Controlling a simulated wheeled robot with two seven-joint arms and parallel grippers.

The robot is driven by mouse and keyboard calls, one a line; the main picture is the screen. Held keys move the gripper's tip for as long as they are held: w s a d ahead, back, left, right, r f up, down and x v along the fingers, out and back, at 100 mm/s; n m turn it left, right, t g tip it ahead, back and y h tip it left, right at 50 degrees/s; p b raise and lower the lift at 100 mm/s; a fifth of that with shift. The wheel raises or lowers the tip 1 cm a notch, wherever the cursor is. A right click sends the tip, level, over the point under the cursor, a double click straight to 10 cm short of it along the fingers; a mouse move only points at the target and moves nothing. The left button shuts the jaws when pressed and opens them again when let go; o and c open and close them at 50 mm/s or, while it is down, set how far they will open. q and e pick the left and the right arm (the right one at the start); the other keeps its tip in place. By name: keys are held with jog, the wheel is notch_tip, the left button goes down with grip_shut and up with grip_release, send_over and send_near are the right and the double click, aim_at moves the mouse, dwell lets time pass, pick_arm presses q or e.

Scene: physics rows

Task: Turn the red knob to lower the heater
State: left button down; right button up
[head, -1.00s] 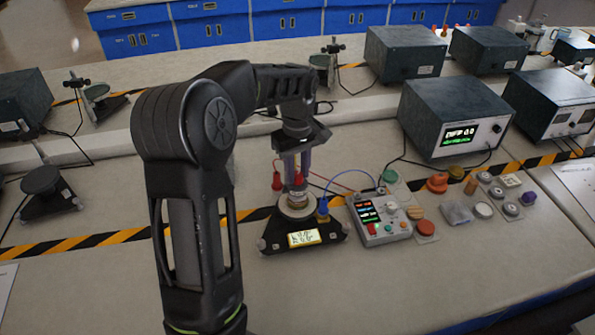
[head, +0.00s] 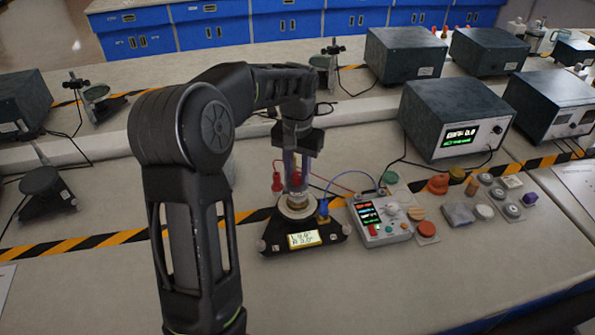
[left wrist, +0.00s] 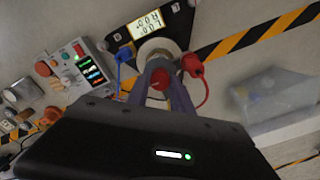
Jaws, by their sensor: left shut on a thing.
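My left gripper (head: 296,186) points down over a black stand (head: 270,240) with a lit display. Its fingers are shut on the small red knob, which shows between them in the left wrist view (left wrist: 160,80). The fingers cover part of the knob in the head view. Below the fingers is a round pale and brass-coloured piece (head: 297,206) on the stand's top. I cannot tell which part is the heater. A red plug (head: 277,182) stands beside the fingers, and a blue plug (head: 323,208) is on the stand's right. My right gripper is not in view.
A control box (head: 380,218) with coloured readouts stands just right of the stand, joined by blue and red cables. Several loose knobs and buttons lie further right, including a red button (head: 427,229). A dark power unit (head: 455,115) stands behind.

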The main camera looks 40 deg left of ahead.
aim_at(297, 175)
pick_arm(q)
jog(key=m, duration=0.5)
jog(key=shift+m, duration=0.3)
dwell(0.4)
jog(key=c, duration=1.1)
grip_release()
jog(key=shift+r, duration=0.1)
notch_tip(297, 175, up, 8)
jog(key=shift+f+b, duration=0.15)
jog(key=shift+b, duration=0.45)
